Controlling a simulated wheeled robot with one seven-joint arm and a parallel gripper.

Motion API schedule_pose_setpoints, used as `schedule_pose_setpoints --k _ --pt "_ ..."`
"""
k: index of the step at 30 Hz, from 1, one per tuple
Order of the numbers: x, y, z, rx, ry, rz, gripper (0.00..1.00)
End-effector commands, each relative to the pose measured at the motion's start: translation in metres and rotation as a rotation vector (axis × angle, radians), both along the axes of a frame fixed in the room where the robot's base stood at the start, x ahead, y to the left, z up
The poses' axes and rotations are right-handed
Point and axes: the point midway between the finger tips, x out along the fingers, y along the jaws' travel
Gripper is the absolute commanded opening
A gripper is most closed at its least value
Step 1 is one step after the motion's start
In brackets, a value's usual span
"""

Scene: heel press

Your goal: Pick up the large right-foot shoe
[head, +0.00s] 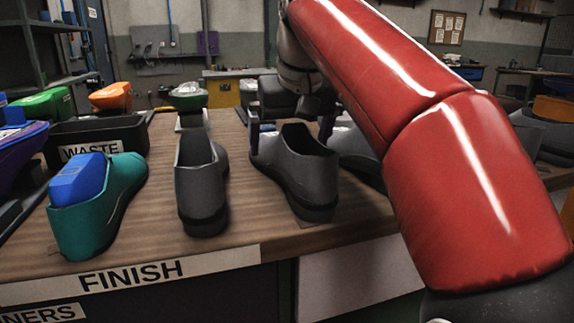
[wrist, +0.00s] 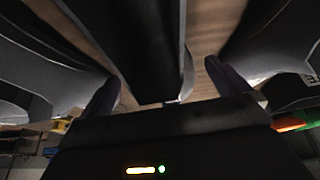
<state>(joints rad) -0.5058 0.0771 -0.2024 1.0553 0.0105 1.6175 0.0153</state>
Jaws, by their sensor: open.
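Several dark grey shoes stand upright on the wooden bench (head: 150,222) in the head view. One grey shoe (head: 300,172) stands right of centre, its heel towards me. My gripper (head: 291,128) is low at its far end, one finger showing just left of the shoe and one to its right. In the wrist view a dark shoe (wrist: 150,45) lies between the two spread fingers of my gripper (wrist: 162,76), with gaps on both sides. Another grey shoe (head: 199,187) stands to the left. I cannot tell size or foot from labels; none show on the shoes.
A teal shoe (head: 108,212) with a blue block (head: 77,180) in it stands at the left. A black WASTE bin (head: 122,134) is behind it. Another dark shoe (head: 358,150) is partly hidden by my red arm. The FINISH label (head: 150,273) marks the front edge.

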Motion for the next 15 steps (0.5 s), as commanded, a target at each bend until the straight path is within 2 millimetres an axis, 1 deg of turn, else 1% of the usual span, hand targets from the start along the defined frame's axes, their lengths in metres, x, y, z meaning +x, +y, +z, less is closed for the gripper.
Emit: schedule_pose_setpoints --k 1,3,11,15 --pt "0.0023 0.0005 -0.0080 -0.001 0.003 0.000 1.00" --pt "0.0045 0.0013 -0.0118 0.000 0.001 0.000 1.00" --pt "0.0056 0.0015 -0.0129 0.000 0.001 -0.001 1.00" --pt "0.0056 0.0014 -0.0128 0.000 0.000 -0.001 0.82"
